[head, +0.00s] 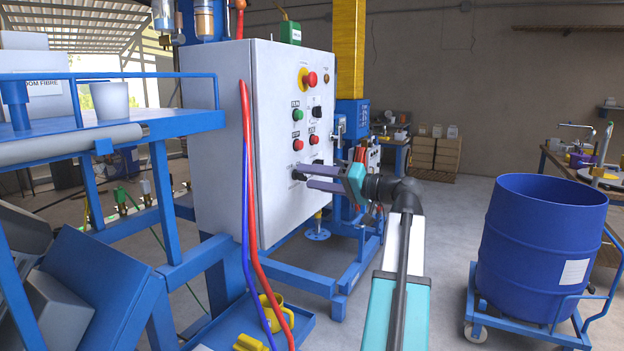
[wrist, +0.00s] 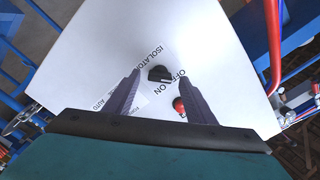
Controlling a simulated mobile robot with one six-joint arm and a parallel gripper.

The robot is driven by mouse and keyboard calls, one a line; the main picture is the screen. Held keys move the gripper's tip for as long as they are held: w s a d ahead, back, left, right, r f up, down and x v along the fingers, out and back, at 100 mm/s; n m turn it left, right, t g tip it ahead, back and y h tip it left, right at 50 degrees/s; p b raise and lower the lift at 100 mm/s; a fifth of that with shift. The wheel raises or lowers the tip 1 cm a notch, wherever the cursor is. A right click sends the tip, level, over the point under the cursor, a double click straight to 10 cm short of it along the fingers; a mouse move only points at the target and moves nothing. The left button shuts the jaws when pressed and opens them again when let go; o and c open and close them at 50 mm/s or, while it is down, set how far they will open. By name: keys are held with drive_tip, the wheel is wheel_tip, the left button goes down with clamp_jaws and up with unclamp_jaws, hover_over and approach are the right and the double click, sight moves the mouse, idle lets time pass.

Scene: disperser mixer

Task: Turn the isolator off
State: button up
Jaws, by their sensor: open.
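The isolator is a black rotary knob (wrist: 160,73) on the pale front of the control cabinet (head: 277,215), with printed ISOLATOR, OFF and ON labels around it in the wrist view. In the head view the knob (head: 298,175) is small and partly hidden near the fingertips. My gripper (head: 303,177) is open, its two purple-grey fingers pointing at the panel. In the wrist view the fingertips stand on either side of the knob, with gaps to it. I cannot tell whether the fingertips reach past the knob's face. The exact knob setting is unclear.
A red button (wrist: 180,105) sits close to the right finger. Other buttons and a red emergency stop (head: 311,79) are higher on the panel. Red and blue hoses (head: 249,190) hang at the cabinet's left edge. A blue drum (head: 540,245) stands on a trolley at right.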

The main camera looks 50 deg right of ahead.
drive_tip(key=v, duration=1.3)
drive_tip(key=shift+s+b, duration=0.3)
drive_tip(key=shift+b, duration=0.05)
drive_tip(key=shift+r, duration=0.1)
